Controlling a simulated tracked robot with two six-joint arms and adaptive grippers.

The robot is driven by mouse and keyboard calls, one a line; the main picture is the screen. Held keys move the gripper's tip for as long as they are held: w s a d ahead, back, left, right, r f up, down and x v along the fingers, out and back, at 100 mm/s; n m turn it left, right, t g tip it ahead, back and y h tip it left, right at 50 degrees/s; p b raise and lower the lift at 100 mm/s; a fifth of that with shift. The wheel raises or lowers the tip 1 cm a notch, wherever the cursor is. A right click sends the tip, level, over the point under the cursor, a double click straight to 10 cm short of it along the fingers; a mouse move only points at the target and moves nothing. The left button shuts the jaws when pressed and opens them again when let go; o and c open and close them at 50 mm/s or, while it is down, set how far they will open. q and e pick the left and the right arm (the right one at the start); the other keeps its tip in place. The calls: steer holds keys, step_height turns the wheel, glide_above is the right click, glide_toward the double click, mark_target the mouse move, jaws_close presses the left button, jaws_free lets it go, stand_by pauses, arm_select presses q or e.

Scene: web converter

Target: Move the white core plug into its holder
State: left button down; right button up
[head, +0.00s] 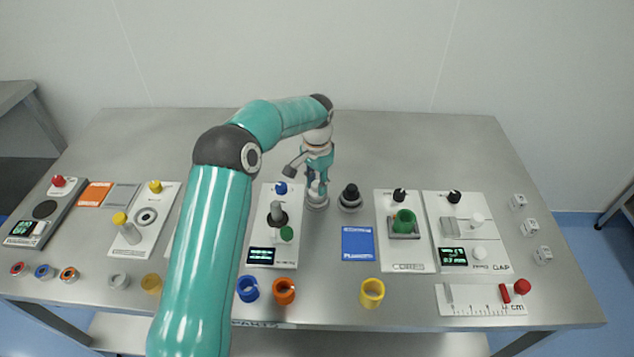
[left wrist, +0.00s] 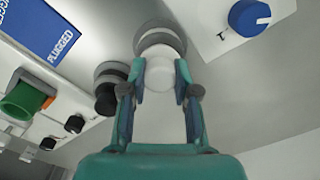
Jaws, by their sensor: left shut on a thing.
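My left gripper (head: 317,185) points down near the back middle of the table. It is shut on the white core plug, which shows between its fingers (left wrist: 161,85) as a pale rounded body (left wrist: 160,72) in the left wrist view. A round grey holder (left wrist: 158,38) lies right at the plug's far end; its base shows under the gripper in the head view (head: 317,204). The fingers hide part of the plug, and I cannot tell whether it is seated in the holder. My right gripper is not in view.
A dark plug in a round grey holder (head: 350,198) stands just right of the gripper. A blue card (head: 357,243) lies in front of it. A white panel with a blue knob (head: 281,188) is close on the left. The table behind the gripper is clear.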

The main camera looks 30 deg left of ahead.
arm_select(q)
steer(key=shift+f, duration=0.5)
steer(key=c, duration=0.8)
jaws_free()
step_height(320, 180, up, 12)
steer(key=shift+f, duration=0.1)
